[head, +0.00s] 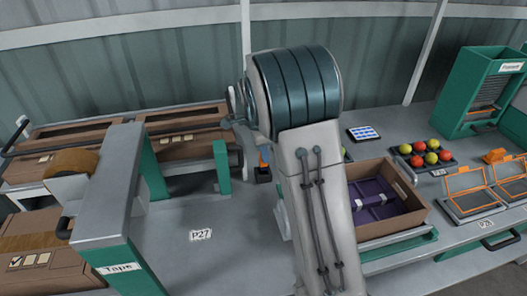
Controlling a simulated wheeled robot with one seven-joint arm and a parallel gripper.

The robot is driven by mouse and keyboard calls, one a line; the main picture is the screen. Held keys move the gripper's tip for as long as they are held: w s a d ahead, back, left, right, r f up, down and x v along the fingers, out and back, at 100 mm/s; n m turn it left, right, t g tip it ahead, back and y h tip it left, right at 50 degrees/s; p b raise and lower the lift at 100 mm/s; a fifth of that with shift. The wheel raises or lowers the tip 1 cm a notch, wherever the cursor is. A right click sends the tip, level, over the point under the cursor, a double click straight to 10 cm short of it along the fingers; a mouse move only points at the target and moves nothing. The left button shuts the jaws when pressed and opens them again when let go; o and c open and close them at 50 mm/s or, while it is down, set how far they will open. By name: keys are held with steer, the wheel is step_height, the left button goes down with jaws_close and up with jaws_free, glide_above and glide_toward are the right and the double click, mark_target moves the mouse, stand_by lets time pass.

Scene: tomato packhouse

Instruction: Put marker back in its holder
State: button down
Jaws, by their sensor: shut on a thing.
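A tape stand (120,269) and brown cartons (30,240) fill the left. Right of my arm are an open carton (410,222) with purple inserts, a tray of red and yellow tomatoes (425,155), orange-framed trays (466,188) and a green rack (475,85). Bench around label P27 (201,235) is clear.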

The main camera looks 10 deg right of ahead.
steer(key=shift+f+b, duration=1.1)
steer(key=shift+f, duration=0.7)
steer(key=c, duration=1.2)
jaws_free()
steer(key=c, duration=0.3)
steer(key=shift+c, duration=0.2)
steer(key=shift+r+p, duration=2.6)
steer(key=shift+r, duration=0.95)
